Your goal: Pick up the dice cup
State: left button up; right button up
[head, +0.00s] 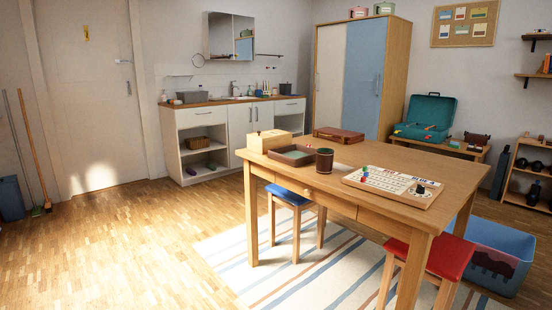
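The dice cup (324,160) is a dark brown cup with a reddish band near its rim. It stands upright on the wooden table (375,157), close to the table's front edge. It is just right of a shallow brown tray (291,155), and I cannot tell whether the two touch. Neither of my grippers shows in the head view.
A wooden box (268,141), a brown case (338,135) and a game board (393,186) with pieces are also on the table. A blue stool (289,195) and a red stool (449,257) stand by it.

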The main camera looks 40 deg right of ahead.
aim_at(324, 156)
jog(key=i+z, duration=0.25)
jog(key=i, duration=0.25)
jog(key=i+j+z, duration=0.25)
jog(key=i, duration=0.3)
jog(key=i+j+z, duration=0.25)
jog(key=i, duration=0.25)
